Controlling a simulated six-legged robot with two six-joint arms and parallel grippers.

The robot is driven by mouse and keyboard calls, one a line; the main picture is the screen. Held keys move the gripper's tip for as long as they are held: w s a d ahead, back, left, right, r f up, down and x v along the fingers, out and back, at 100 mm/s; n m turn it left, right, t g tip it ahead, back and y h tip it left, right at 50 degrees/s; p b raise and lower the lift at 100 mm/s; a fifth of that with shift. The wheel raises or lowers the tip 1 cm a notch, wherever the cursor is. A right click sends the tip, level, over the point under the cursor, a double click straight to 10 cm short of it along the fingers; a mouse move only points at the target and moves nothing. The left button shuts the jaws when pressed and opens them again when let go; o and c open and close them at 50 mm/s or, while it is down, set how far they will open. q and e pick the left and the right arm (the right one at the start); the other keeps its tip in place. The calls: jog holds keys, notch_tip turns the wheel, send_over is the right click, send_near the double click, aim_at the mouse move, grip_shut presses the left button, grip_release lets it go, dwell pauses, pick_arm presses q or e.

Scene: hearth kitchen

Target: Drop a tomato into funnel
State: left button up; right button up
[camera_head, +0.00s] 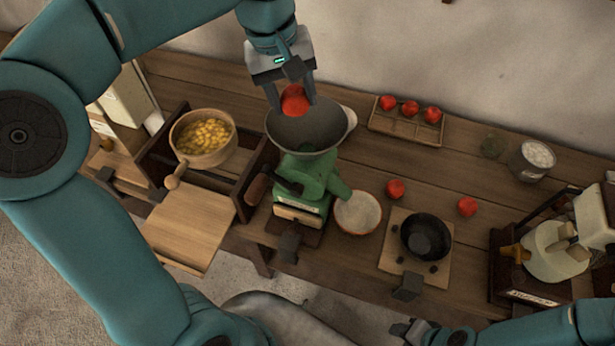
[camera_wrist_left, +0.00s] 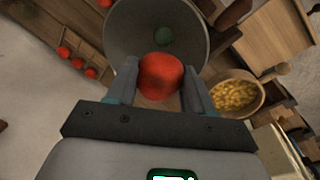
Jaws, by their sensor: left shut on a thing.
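A red tomato (camera_head: 294,106) is held between the fingers of my left gripper (camera_head: 292,98), which is shut on it and points down over the grey funnel (camera_head: 308,132). The funnel sits on top of a green grinder (camera_head: 305,178). In the left wrist view the tomato (camera_wrist_left: 161,72) sits between both fingertips, in front of the near rim of the wide funnel (camera_wrist_left: 125,32); a round green shape shows inside the funnel. My right gripper (camera_head: 412,332) is at the bottom edge, partly cut off; its fingers are unclear.
A pot of yellow food (camera_head: 203,137) stands left of the grinder. A wooden tray with three tomatoes (camera_head: 408,126) lies at the back. Two loose tomatoes (camera_head: 395,188), a white-filled bowl (camera_head: 358,213), a burner with a dark pan (camera_head: 427,237) and a jar (camera_head: 533,160) stand to the right.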

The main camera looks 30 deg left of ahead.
aim_at(294, 103)
pick_arm(q)
jog(key=f+b, duration=0.2)
jog(key=f, duration=0.1)
jog(key=shift+d, duration=0.3)
jog(key=shift+a+f+b, duration=0.2)
jog(key=shift+f+b, duration=0.25)
jog(key=shift+b, duration=0.05)
pick_arm(e)
notch_tip(294, 103, down, 4)
jog(key=shift+s, duration=0.1)
pick_arm(q)
jog(key=shift+d, duration=0.1)
pick_arm(e)
jog(key=shift+d, duration=0.1)
pick_arm(q)
jog(key=o, duration=1.1)
jog(key=shift+d, duration=0.1)
jog(key=shift+o, duration=0.2)
